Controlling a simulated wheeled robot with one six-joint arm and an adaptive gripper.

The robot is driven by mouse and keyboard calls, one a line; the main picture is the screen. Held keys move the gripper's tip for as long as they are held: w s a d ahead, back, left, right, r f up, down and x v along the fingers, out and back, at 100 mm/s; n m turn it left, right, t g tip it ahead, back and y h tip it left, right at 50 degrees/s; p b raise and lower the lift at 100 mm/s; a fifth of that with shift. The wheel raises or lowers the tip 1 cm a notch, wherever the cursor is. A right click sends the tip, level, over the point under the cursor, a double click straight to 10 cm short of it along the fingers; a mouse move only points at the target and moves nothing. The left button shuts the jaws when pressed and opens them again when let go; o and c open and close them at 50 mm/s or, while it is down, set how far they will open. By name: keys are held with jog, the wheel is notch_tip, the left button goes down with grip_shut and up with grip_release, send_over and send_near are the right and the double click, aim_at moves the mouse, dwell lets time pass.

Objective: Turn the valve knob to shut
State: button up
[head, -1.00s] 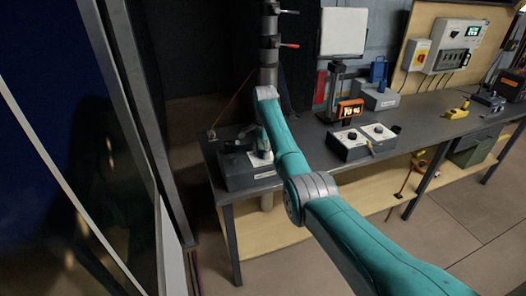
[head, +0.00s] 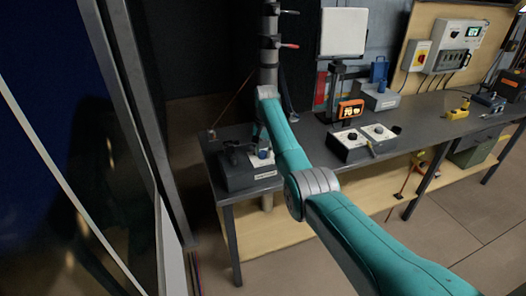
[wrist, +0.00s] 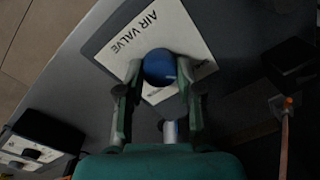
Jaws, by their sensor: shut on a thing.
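The valve is a dark box (head: 250,178) at the left end of the workbench. In the wrist view its white plate (wrist: 110,50) reads "AIR VALVE". A round blue knob (wrist: 160,66) sits on the plate, and my gripper (wrist: 160,70) is shut on it, one finger on each side. Blue also shows on top of the box in the head view (head: 263,153). My forearm hides much of the gripper there. The fingers and my palm cover part of the plate, including some lettering, so I cannot read the knob's setting.
A box with dark knobs (head: 352,150) stands to the right on the bench. An orange display unit (head: 350,110) is behind it. A small post with an orange line (head: 211,134) stands at the bench's left corner. A glass door frame is at far left.

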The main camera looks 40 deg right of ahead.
aim_at(264, 152)
dwell(0.4)
jog(key=o, duration=1.2)
jog(key=shift+c, duration=0.2)
jog(key=shift+r, duration=0.15)
notch_tip(264, 152, up, 12)
jog(key=shift+s+d, duration=0.15)
jog(key=shift+f, duration=0.2)
